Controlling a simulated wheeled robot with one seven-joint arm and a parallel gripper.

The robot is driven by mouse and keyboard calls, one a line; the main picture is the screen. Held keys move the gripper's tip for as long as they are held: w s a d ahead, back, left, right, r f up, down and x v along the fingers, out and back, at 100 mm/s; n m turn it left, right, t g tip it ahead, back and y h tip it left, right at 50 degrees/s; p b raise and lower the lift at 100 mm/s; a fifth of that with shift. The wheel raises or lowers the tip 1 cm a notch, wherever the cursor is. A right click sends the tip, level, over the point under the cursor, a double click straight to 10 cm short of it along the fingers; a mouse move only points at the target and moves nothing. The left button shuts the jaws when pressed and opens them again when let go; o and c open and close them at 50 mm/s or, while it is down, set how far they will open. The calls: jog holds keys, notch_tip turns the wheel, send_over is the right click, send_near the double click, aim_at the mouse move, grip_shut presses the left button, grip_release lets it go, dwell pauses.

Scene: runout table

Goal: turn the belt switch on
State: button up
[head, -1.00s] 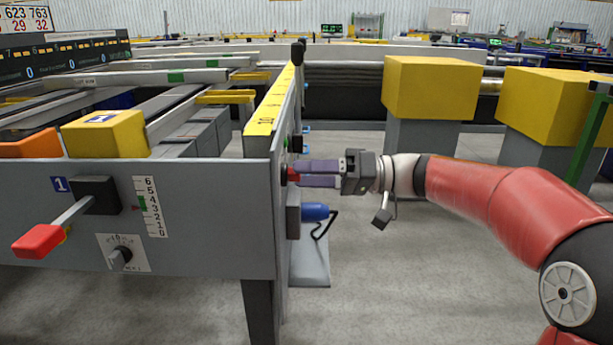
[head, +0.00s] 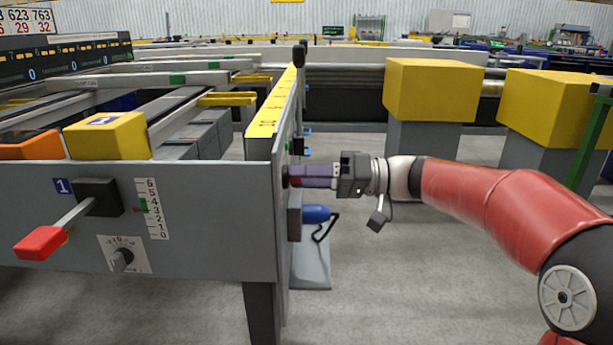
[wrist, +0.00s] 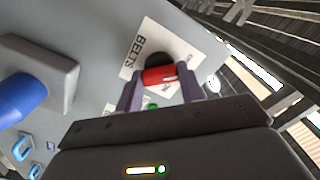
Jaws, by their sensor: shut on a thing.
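The belt switch (wrist: 158,76) is a red handle on a black round base, beside a white label reading BELTS on the grey side panel. My gripper (wrist: 160,84) has its two purple fingers on either side of the red handle, shut on it. In the head view my gripper (head: 294,176) reaches the panel from the right, and its fingers hide most of the switch. A green spot shows just below the handle in the wrist view. The switch's marked positions are not readable.
A blue cylinder on a grey box (head: 314,213) sticks out just below my gripper. A red-handled lever (head: 40,243) and a dial (head: 122,258) are on the front panel at the left. Yellow blocks (head: 433,88) stand on grey pedestals behind my arm. Open floor lies below.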

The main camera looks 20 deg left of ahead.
jog(key=shift+m+p, duration=8.8)
jog(key=shift+p, duration=0.2)
jog(key=o, duration=1)
